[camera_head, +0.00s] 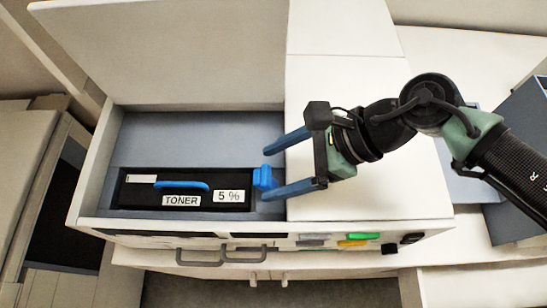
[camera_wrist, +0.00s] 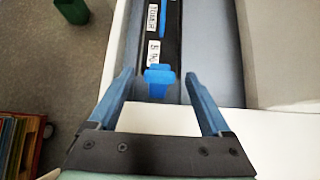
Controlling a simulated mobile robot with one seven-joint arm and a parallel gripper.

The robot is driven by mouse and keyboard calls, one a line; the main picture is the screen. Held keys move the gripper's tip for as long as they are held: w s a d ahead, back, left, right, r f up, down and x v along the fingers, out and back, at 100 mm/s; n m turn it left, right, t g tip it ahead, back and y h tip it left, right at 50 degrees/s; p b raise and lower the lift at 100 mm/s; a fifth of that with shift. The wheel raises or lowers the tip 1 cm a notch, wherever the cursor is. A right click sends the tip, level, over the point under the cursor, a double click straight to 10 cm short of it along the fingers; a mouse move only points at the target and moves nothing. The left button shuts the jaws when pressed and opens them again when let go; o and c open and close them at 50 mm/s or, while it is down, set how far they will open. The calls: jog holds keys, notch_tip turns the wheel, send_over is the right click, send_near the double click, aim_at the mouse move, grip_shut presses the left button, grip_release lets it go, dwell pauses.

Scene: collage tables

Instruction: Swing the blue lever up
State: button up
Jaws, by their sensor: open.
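The blue lever (camera_head: 265,178) sticks out at the right end of a black toner cartridge (camera_head: 160,190) labelled "TONER" and "5 %". The cartridge lies in an open compartment of a white machine and has a blue handle (camera_head: 182,185) on top. My gripper (camera_head: 270,170) is open, its two blue fingers apart and pointing at the lever from the right. In the wrist view the lever (camera_wrist: 159,79) shows between the fingertips (camera_wrist: 160,76), with gaps on both sides. I see no contact between the fingers and the lever.
The compartment's white wall (camera_head: 92,190) borders the cartridge, and a raised lid (camera_head: 170,50) stands behind it. Green and yellow buttons (camera_head: 358,238) line the machine's front edge. In the wrist view a green bin (camera_wrist: 72,10) stands on the floor.

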jog(key=shift+a+f, duration=0.4)
jog(key=shift+f, duration=0.05)
grip_shut()
jog(key=shift+d+f+y+b, duration=0.2)
jog(key=shift+f+y+b, duration=0.15)
jog(key=shift+b, duration=0.65)
jog(key=shift+d+f+y+b, duration=0.1)
jog(key=shift+d+y+b, duration=0.15)
jog(key=shift+b, duration=0.5)
jog(key=y+b, duration=0.1)
jog(key=b, duration=0.2)
jog(key=d+y+b, duration=0.1)
jog(key=b, duration=0.3)
jog(key=shift+d+f+y, duration=0.15)
jog(key=shift+d+y, duration=0.1)
jog(key=shift+y, duration=0.05)
jog(key=shift+d+y+b, duration=0.3)
jog(key=shift+y+b, duration=0.1)
jog(key=shift+b, duration=0.85)
jog(key=shift+r, duration=0.25)
